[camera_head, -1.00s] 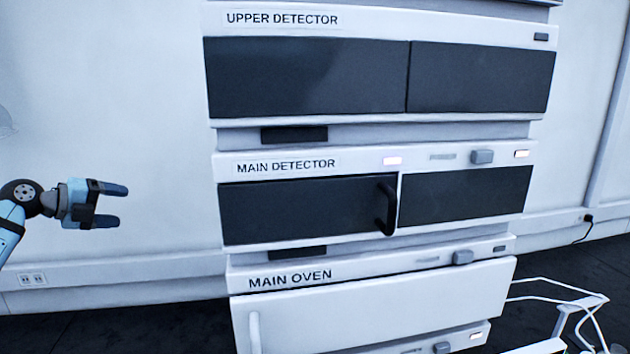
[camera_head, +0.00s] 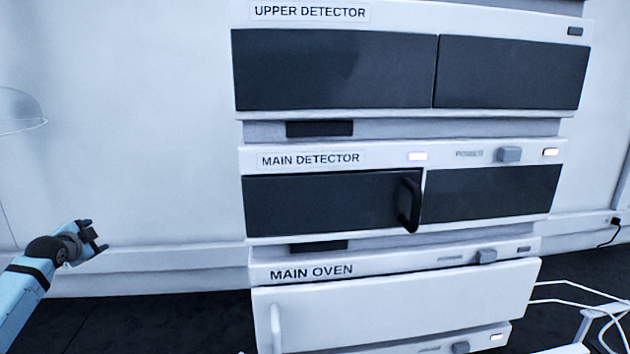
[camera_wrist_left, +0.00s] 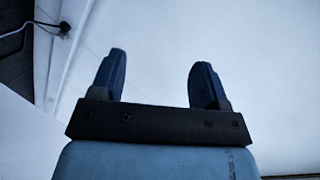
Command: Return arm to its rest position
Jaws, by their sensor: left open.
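My left gripper (camera_head: 97,237) is at the lower left of the head view, in front of the white wall and left of the instrument stack, apart from it. In the left wrist view its two dark blue fingers (camera_wrist_left: 157,85) stand wide apart with nothing between them. My left arm (camera_head: 25,290) comes in from the lower left corner. My right gripper is in neither view.
The stack holds the upper detector (camera_head: 400,20), the main detector (camera_head: 385,155) with a black door handle (camera_head: 409,203), and the main oven (camera_head: 400,295) with a white handle (camera_head: 276,328). White tubing (camera_head: 575,288) lies at the lower right. The wall area left of the stack is clear.

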